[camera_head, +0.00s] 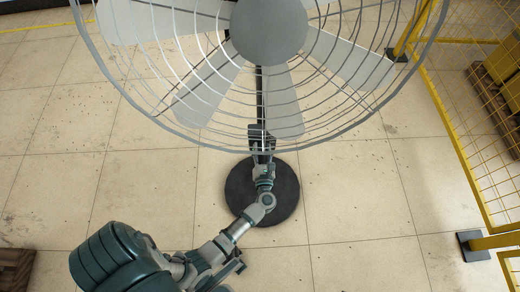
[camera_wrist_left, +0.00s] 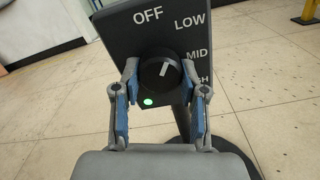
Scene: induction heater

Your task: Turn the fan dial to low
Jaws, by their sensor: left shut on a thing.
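The large grey fan (camera_head: 270,32) stands in front of me, its cage filling the top of the head view. In the left wrist view, its dark control box (camera_wrist_left: 128,36) carries the labels OFF, LOW and MID, with a last label partly hidden by a finger. The round black fan dial (camera_wrist_left: 158,80) has a white pointer line tilted slightly right of straight up, toward the gap between OFF and LOW. My left gripper (camera_wrist_left: 160,86) is shut on the dial, one blue-padded finger on each side. It also shows in the head view (camera_head: 263,160), below the cage. My right gripper is not in view.
A green light (camera_wrist_left: 148,102) glows below the dial. The fan's round black base (camera_head: 283,205) stands on the tiled floor. Yellow mesh fencing (camera_head: 475,130) stands at the right. The floor to the left is clear, and a wooden pallet (camera_head: 14,268) shows at lower left.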

